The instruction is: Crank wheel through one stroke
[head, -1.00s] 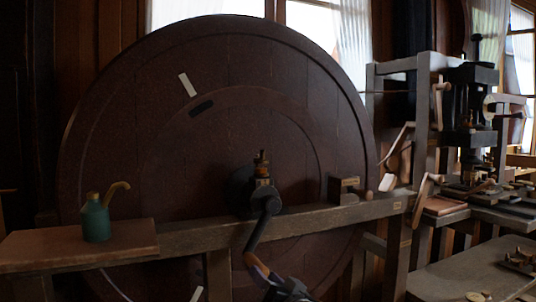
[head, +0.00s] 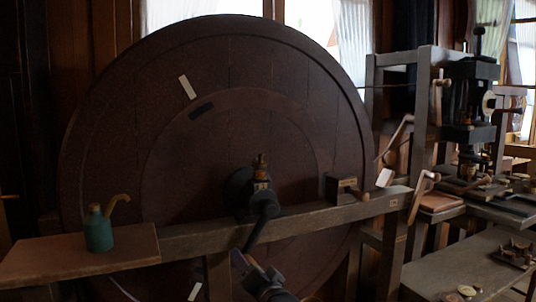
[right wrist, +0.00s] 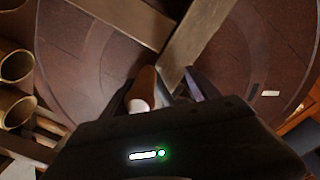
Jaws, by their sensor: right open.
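The big dark brown wheel (head: 270,130) stands upright behind a wooden beam. Its black crank arm (head: 258,232) slants down and left from the hub (head: 262,192). My right gripper (head: 240,258) is at the crank's lower end, where it hides the handle in the head view. In the right wrist view a brown wooden handle with a pale end (right wrist: 141,92) shows between the open fingers of my right gripper (right wrist: 160,88), closer to the left finger. I cannot tell whether it touches that finger. My left gripper is out of view.
The wooden beam (head: 310,217) crosses in front of the wheel. A green oil can (head: 98,232) stands on a board at the left, and a small wooden block (head: 341,188) sits on the beam. A machine frame and bench (head: 455,270) stand at the right.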

